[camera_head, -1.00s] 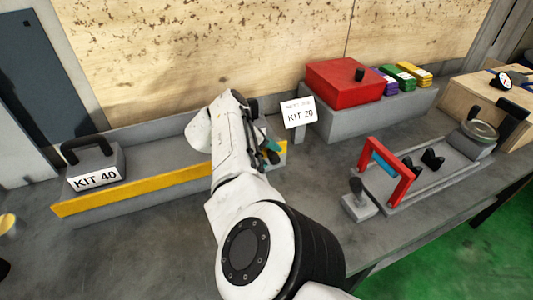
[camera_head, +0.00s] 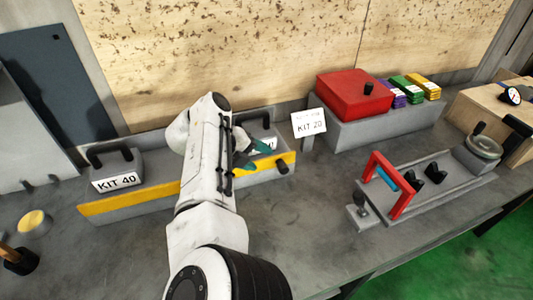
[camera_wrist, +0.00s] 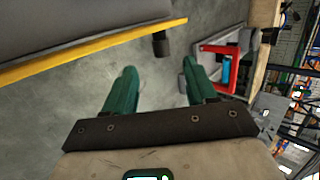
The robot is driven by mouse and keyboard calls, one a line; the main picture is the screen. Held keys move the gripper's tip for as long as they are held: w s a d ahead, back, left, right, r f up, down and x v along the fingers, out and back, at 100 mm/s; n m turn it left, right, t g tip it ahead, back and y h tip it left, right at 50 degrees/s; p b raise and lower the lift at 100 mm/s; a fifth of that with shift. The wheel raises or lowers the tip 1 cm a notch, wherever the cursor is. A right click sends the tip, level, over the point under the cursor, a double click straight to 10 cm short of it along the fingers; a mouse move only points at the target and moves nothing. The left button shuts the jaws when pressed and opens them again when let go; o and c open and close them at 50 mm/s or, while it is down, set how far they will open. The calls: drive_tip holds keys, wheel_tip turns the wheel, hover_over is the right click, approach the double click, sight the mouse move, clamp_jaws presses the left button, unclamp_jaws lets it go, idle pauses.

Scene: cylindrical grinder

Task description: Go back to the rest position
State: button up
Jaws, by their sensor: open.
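My white arm reaches forward from the bottom of the head view. My gripper (camera_head: 247,152), with teal fingers, is partly hidden by the arm and hangs in front of a second kit block (camera_head: 264,134) at the right part of the yellow-edged tray (camera_head: 130,201). In the wrist view my gripper (camera_wrist: 160,82) has its two fingers wide apart with nothing between them. Bare grey table lies below. The tray's yellow edge (camera_wrist: 90,52) and a black knob (camera_wrist: 161,44) lie beyond the fingertips.
The KIT 40 block (camera_head: 116,172) stands on the tray's left. A KIT 20 sign (camera_head: 308,124), a red box (camera_head: 352,97) and coloured blocks (camera_head: 414,86) stand at the back. A fixture with a red frame (camera_head: 392,184) is on the right.

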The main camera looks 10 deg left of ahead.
drive_tip(key=shift+v, duration=0.8)
